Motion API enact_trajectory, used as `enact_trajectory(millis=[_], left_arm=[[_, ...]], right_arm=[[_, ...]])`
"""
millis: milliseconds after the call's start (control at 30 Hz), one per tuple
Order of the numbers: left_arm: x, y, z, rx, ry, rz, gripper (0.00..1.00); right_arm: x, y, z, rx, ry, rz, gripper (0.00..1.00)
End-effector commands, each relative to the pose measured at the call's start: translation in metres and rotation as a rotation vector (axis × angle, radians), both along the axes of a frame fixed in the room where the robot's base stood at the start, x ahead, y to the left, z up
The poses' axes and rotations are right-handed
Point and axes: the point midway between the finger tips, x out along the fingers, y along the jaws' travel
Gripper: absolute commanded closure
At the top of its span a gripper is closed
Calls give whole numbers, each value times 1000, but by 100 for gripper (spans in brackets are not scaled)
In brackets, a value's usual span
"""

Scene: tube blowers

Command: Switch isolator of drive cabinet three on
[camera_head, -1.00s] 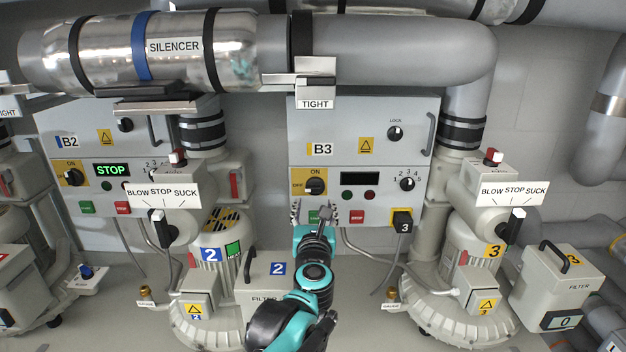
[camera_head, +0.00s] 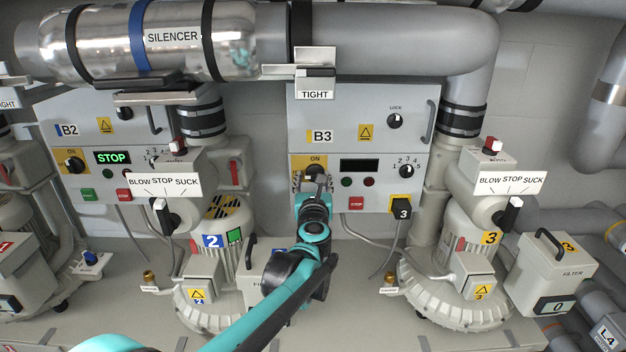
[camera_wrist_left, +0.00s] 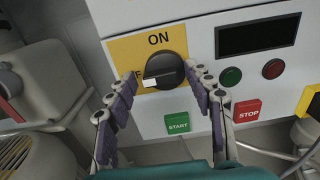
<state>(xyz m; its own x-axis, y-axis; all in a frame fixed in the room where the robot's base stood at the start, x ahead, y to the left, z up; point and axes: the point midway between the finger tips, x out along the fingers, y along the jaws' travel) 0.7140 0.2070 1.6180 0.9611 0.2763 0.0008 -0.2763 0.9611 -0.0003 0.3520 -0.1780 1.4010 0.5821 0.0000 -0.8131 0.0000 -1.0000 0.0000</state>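Drive cabinet B3 (camera_head: 350,108) is a grey box on the wall. Its isolator is a black rotary knob on a yellow plate (camera_head: 314,160) marked ON at the top. In the left wrist view the knob (camera_wrist_left: 167,68) has its white pointer mark toward the left, by the OFF label, which a finger partly hides. My left gripper (camera_head: 312,184) is in front of the knob. In the left wrist view its fingers (camera_wrist_left: 163,88) are apart, one at the knob's lower left and one at its right. Whether they touch the knob I cannot tell. My right gripper is not in view.
Right of the knob are a dark display (camera_wrist_left: 258,36), a green lamp (camera_wrist_left: 231,76) and a red lamp (camera_wrist_left: 273,68). Cabinet B2 (camera_head: 85,128) stands left, blower 3 (camera_head: 462,268) right.

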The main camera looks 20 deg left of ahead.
Motion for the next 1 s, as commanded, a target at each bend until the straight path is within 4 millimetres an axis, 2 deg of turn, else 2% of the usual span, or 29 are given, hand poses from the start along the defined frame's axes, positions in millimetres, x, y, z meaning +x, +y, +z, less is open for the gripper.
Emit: enact_trajectory(millis=[33,133,567,1000], left_arm=[[0,0,0,0,0,0,67],[0,0,0,0,0,0,93],[0,0,0,56,16,0,93],[1,-2,1,387,111,0,93]], right_arm=[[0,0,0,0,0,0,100],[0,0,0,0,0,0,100],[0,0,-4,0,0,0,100],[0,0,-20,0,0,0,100]])
